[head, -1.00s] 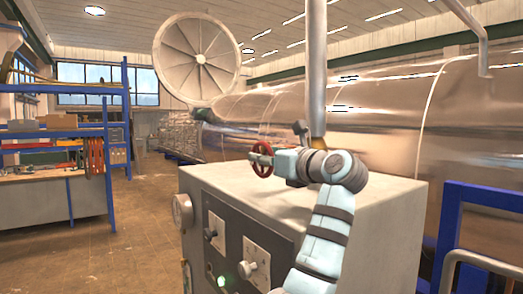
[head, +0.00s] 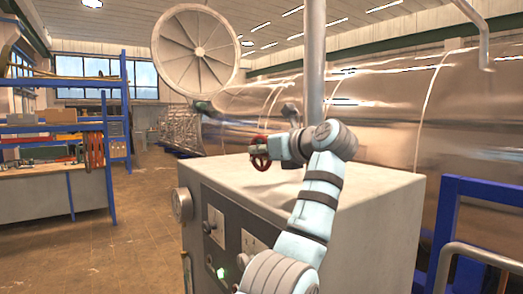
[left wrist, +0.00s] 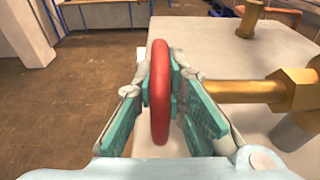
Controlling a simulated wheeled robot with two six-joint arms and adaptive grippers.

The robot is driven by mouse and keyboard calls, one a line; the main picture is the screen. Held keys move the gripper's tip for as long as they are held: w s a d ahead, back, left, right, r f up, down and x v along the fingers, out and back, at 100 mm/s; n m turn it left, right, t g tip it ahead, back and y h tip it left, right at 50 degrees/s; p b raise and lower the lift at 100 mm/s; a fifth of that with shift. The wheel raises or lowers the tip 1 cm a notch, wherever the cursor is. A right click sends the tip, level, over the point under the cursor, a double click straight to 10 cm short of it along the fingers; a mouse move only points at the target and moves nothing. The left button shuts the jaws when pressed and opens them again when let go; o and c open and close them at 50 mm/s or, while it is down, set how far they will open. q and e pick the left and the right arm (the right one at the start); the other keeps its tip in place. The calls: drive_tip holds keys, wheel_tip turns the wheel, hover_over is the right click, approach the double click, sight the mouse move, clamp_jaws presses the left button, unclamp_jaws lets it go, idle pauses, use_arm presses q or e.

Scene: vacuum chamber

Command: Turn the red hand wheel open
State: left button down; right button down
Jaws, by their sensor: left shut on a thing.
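The red hand wheel (head: 260,153) stands at the top left part of the grey cabinet in the head view. In the left wrist view the wheel (left wrist: 159,92) appears edge-on, on a brass stem (left wrist: 232,90) coming from the right. My left gripper (left wrist: 160,95) has its two green-padded fingers on either side of the wheel's rim and is shut on it. In the head view the left gripper (head: 266,150) is small and partly merged with the wheel. My right gripper is not in view.
The grey control cabinet (head: 365,205) with a gauge and knobs fills the space below the wheel. A vertical pipe (head: 314,70) rises behind it. A large metal chamber (head: 390,110) lies beyond. Blue rails (head: 470,195) stand at right; the floor at left is open.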

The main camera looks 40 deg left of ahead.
use_arm(q)
drive_tip(key=shift+f, duration=0.1)
drive_tip(key=c, duration=1.8)
unclamp_jaws()
drive_tip(key=shift+c, duration=0.2)
drive_tip(key=shift+o, duration=1)
drive_tip(key=shift+a, duration=0.1)
drive_tip(key=v, duration=1.2)
drive_tip(key=shift+w+a, duration=0.1)
drive_tip(key=shift+a, duration=0.05)
